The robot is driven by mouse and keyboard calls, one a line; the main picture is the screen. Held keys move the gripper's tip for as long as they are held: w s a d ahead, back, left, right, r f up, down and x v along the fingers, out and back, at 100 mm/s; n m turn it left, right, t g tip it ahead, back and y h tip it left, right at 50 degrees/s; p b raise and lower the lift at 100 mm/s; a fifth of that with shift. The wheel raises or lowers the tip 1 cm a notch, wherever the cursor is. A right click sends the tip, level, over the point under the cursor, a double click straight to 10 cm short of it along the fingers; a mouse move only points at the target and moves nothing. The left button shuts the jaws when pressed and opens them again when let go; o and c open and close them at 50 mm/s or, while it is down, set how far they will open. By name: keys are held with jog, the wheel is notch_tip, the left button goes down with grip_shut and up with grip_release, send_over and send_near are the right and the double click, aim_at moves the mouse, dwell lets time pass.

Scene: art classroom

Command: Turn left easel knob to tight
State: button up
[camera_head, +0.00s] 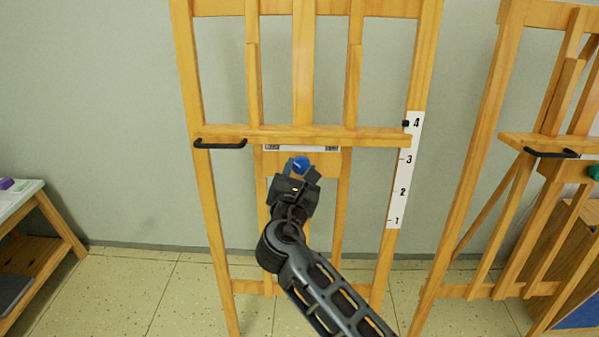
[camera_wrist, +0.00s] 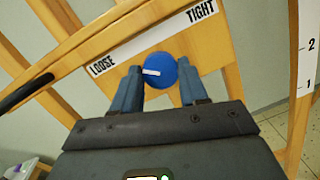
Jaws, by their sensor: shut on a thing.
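The left easel (camera_head: 190,100) is a wooden frame in the middle of the head view. Its blue knob (camera_head: 301,164) sits just below the tray ledge. In the wrist view the knob (camera_wrist: 158,71) is round, with a white mark pointing left toward LOOSE. A white label (camera_wrist: 150,42) above it reads LOOSE at left and TIGHT at right. My gripper (camera_head: 296,176) is at the knob, and its two fingers (camera_wrist: 160,82) are shut on it, one at each side. The fingers cover part of the knob's sides.
A black handle (camera_head: 220,143) is on the ledge's left end. A numbered scale (camera_head: 404,170) runs down the easel's right post. A second easel (camera_head: 490,120) with a green knob (camera_head: 593,172) stands at right. A low table (camera_head: 40,215) stands at left.

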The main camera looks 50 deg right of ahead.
jog(key=m+g, duration=0.1)
jog(key=m, duration=0.5)
jog(key=shift+r+m+b, duration=0.1)
jog(key=shift+m+b, duration=0.2)
jog(key=shift+m, duration=0.1)
jog(key=m+g+y, duration=0.1)
jog(key=m, duration=0.4)
jog(key=shift+m, duration=0.3)
jog(key=m+y+b, duration=0.1)
jog(key=m, duration=0.4)
jog(key=shift+r, duration=0.1)
jog(key=m+y+b, duration=0.1)
jog(key=m, duration=0.3)
jog(key=shift+m, duration=0.3)
jog(key=shift+s+d+r, duration=0.1)
jog(key=o, duration=1)
jog(key=shift+o, duration=0.2)
jog(key=shift+b, duration=0.3)
